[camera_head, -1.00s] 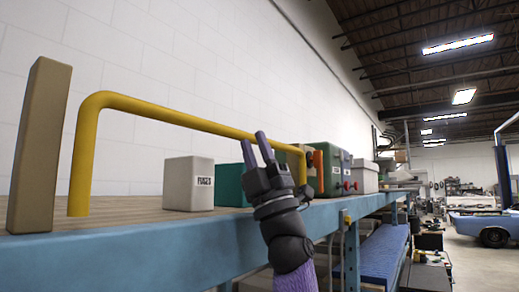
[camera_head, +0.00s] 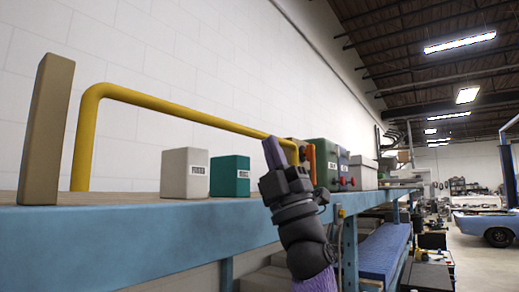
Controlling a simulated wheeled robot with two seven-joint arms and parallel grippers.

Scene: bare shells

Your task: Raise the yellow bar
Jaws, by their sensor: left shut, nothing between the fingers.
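The yellow bar (camera_head: 185,112) is a bent tube with a long top and a leg at each end. Its left leg comes down to the blue bench (camera_head: 150,228); its right leg is partly hidden behind my left gripper. My left gripper (camera_head: 272,152) is in front of the bar's right end, fingers pointing up, shut with nothing between them. Its fingertips overlap the bar's top in the picture; I cannot tell whether they touch it. My right gripper is not in view.
A tan upright post (camera_head: 46,130) stands left of the bar. A grey box (camera_head: 185,173) and a teal box (camera_head: 230,176) stand under it. A green box (camera_head: 322,160) and a light grey bin (camera_head: 363,172) stand farther right. A white wall is behind.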

